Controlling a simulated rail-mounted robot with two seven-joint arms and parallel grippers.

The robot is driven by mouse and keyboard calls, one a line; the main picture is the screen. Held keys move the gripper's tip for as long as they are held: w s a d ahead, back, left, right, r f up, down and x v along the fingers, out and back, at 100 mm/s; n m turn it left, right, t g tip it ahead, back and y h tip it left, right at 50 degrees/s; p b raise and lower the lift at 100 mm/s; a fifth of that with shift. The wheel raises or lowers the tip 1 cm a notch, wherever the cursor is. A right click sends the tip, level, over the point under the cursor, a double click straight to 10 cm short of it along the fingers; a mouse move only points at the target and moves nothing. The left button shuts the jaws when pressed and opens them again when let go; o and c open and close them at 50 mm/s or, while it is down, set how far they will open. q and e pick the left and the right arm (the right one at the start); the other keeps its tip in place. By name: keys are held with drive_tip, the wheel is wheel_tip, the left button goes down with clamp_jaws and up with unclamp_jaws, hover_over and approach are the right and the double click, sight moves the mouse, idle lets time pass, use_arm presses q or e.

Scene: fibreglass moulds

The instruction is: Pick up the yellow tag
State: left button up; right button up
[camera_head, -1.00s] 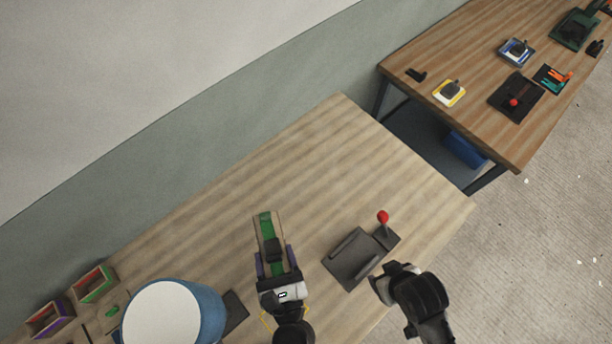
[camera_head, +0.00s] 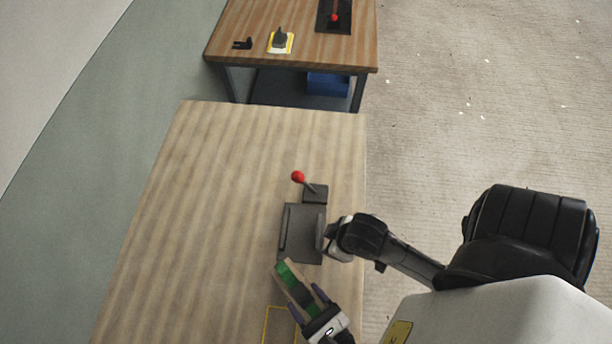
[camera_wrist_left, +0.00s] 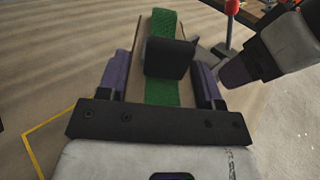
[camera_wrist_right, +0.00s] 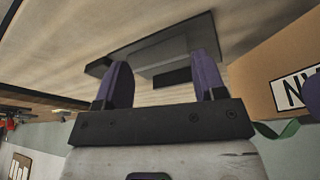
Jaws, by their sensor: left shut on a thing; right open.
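No yellow tag can be made out for certain. My left gripper (camera_head: 308,303) is shut on a tan piece with a green strip (camera_head: 289,275) and a black block on top. In the left wrist view this green-stripped piece (camera_wrist_left: 161,27) sits between the purple fingers. My right gripper (camera_head: 334,241) is open beside the dark clamp fixture (camera_head: 303,233). In the right wrist view its two purple fingers (camera_wrist_right: 163,85) stand apart with nothing between them, the fixture beyond. A white label with black letters (camera_wrist_right: 298,90) shows on a tan face at the right there.
The fixture has a red-knobbed lever (camera_head: 298,177). A yellow outline (camera_head: 265,325) marks the wooden table (camera_head: 200,220), whose left and middle are clear. A second table (camera_head: 240,20) behind holds a yellow-edged plate (camera_head: 289,49) and a small black part (camera_head: 242,43).

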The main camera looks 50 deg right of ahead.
use_arm(q)
drive_tip(key=shift+f, duration=1.55)
use_arm(e)
drive_tip(key=shift+a+f, duration=0.15)
drive_tip(key=shift+f, duration=0.15)
use_arm(q)
drive_tip(key=shift+f+b, duration=0.15)
drive_tip(key=shift+b, duration=0.2)
use_arm(e)
drive_tip(key=shift+f, duration=0.15)
use_arm(q)
drive_tip(key=o, duration=0.8)
drive_tip(key=shift+o, duration=1.3)
drive_tip(key=shift+s, duration=0.1)
